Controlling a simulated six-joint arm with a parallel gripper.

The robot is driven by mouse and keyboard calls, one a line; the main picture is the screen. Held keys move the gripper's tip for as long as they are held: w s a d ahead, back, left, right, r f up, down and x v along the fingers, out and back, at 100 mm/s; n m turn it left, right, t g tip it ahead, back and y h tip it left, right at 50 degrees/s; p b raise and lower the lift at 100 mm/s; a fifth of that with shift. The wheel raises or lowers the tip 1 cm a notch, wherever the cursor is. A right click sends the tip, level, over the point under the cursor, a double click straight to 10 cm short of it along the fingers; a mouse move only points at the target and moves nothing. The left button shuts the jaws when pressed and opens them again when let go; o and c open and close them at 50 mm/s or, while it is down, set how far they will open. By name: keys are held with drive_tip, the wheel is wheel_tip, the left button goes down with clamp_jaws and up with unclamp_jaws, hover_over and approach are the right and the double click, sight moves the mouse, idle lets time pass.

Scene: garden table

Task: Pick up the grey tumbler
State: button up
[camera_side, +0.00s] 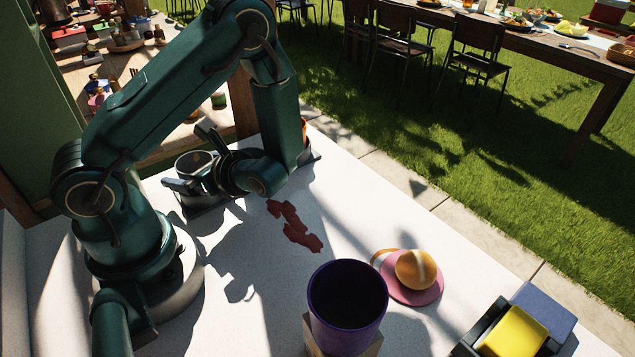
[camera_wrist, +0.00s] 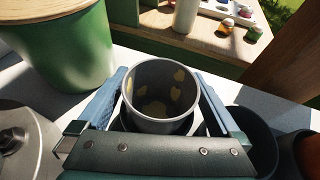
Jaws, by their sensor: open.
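The grey tumbler (camera_wrist: 160,92) stands upright in the middle of the wrist view, with its open rim showing and yellowish patches inside. In the side view the tumbler (camera_side: 194,163) is at the far edge of the white table, partly hidden by my arm. My gripper (camera_wrist: 163,87) is open, with one blue finger on each side of the tumbler. I cannot tell whether the fingers touch it. In the side view my gripper (camera_side: 188,186) is low at the tumbler, its fingers partly hidden.
A purple cup (camera_side: 347,300) stands at the front. An orange ball-like fruit (camera_side: 416,269) is on a pink plate (camera_side: 425,295). A yellow block (camera_side: 512,333) lies in a dark holder at lower right. A dark round container (camera_wrist: 250,135) stands close right of my gripper. Reddish stains (camera_side: 292,228) mark the tabletop.

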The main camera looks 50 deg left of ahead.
drive_tip(key=shift+s+a+f, duration=0.2)
drive_tip(key=shift+a+f, duration=0.05)
drive_tip(key=shift+a, duration=0.2)
drive_tip(key=c, duration=1.2)
drive_tip(key=shift+r, duration=0.15)
